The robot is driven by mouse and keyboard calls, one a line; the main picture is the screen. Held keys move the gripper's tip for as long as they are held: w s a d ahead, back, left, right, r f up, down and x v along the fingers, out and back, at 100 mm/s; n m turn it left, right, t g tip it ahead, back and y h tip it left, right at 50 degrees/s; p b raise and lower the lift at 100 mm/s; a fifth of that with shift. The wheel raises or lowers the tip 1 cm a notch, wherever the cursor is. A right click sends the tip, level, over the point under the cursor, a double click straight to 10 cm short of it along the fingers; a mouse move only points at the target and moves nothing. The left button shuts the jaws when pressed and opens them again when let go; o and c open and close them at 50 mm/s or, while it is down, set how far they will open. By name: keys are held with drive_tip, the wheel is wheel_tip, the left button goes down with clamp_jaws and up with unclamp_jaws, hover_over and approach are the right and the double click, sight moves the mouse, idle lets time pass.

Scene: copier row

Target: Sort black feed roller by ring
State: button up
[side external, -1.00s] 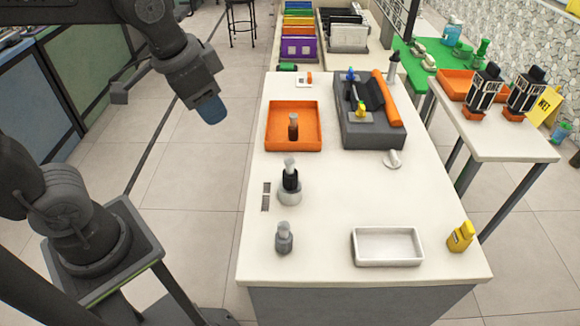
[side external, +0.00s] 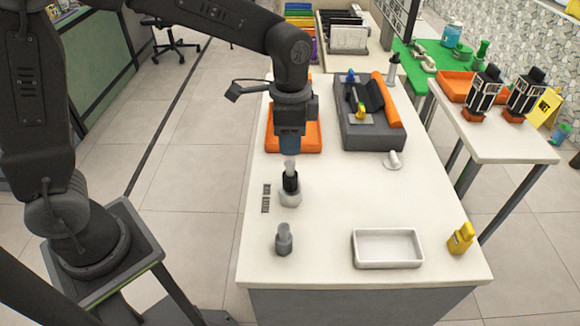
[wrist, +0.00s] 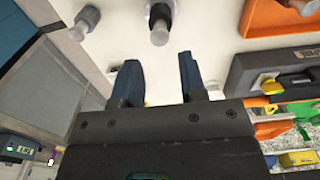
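The black feed roller (side external: 291,182) stands upright in a pale round holder (side external: 291,199) on the white table, with a light grey top end. It also shows in the wrist view (wrist: 160,14), beyond the fingertips. My gripper (side external: 290,150) points down above and slightly behind the roller, its fingers partly merged in the side view. In the wrist view my gripper (wrist: 158,64) is open, with two blue fingers apart and nothing between them. I cannot make out a ring on the roller. The orange tray (side external: 313,138) is partly hidden behind my gripper.
A grey roller-like piece (side external: 284,240) stands at the front left. A grey machine with an orange roll (side external: 372,136) stands behind.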

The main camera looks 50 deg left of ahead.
sight(290, 162)
drive_tip(key=shift+f, duration=3.25)
drive_tip(key=c, duration=0.7)
drive_tip(key=shift+r, duration=3.55)
clamp_jaws()
